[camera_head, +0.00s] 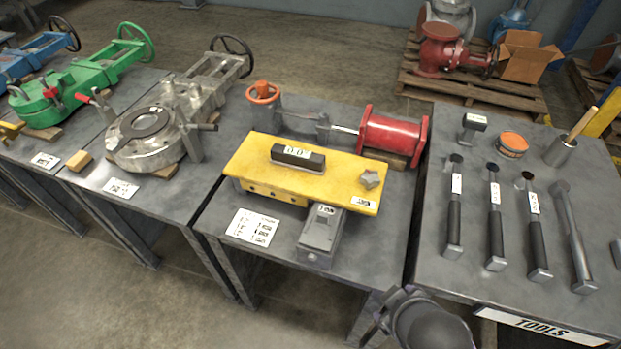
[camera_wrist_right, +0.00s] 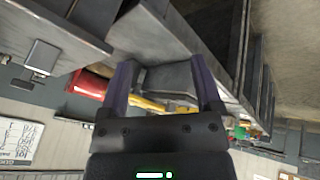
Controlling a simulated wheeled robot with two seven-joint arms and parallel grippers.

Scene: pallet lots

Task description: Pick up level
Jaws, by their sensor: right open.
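The level (camera_head: 297,157), a small dark bar with a white "0.0" display, lies on top of the yellow plate (camera_head: 245,168) on the middle bench. I cannot make out the level in the right wrist view. My right gripper (camera_wrist_right: 164,75) is open, with its two fingers apart and nothing held between them. In the head view my right arm's dark end shows at the bottom, in front of the bench and well short of the level. My left gripper is not in view.
A grey block (camera_head: 320,236) and a white sheet (camera_head: 252,227) lie in front of the plate. A red cylinder (camera_head: 392,136) stands behind it. The tool table (camera_head: 520,290) at right holds several hammer-like tools. Bare bench top lies right of the grey block.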

